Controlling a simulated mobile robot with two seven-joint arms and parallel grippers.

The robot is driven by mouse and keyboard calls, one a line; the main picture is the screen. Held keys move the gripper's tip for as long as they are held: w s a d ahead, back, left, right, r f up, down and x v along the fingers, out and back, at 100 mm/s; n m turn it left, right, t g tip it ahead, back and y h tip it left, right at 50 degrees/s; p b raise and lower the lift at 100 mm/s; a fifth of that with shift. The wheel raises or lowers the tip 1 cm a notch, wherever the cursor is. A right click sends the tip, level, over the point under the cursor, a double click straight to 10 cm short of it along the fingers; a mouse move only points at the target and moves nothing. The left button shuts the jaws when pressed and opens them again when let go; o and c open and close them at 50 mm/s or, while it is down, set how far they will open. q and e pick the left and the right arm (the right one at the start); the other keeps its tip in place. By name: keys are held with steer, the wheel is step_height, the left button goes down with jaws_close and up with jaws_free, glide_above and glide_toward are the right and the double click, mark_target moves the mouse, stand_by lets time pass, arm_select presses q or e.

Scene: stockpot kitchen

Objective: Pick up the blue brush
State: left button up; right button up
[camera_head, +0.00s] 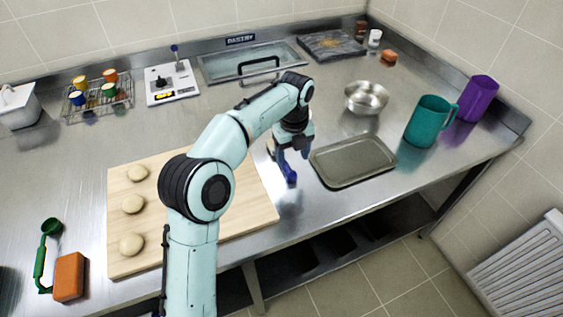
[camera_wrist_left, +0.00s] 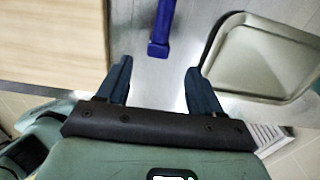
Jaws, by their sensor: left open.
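The blue brush (camera_head: 290,174) lies on the steel counter, between the wooden board and the grey tray. In the left wrist view, the blue brush (camera_wrist_left: 161,28) shows as a long blue piece with a wider end towards me; its far part is cut off by the top edge. My left gripper (camera_head: 293,152) is over the counter close to the brush and partly covers it. In the wrist view my left gripper (camera_wrist_left: 157,70) is open and empty, and the brush's near end lies ahead of the gap between its fingers. My right gripper is not in view.
The wooden board (camera_head: 250,205) with several dough balls is left of the brush; the grey tray (camera_head: 352,178) is close on its right. A metal bowl (camera_head: 366,97), teal jug (camera_head: 428,121) and purple cup (camera_head: 477,98) stand farther right. The counter's front edge is near.

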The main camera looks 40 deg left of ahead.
mark_target(291, 172)
arm_select(q)
steer(key=shift+w+f, duration=0.1)
steer(key=shift+f, duration=0.75)
steer(key=f, duration=0.2)
steer(key=f+b, duration=0.1)
steer(key=f, duration=0.2)
steer(key=shift+s+a, duration=0.1)
steer(key=shift+s, duration=0.1)
steer(key=c, duration=1.1)
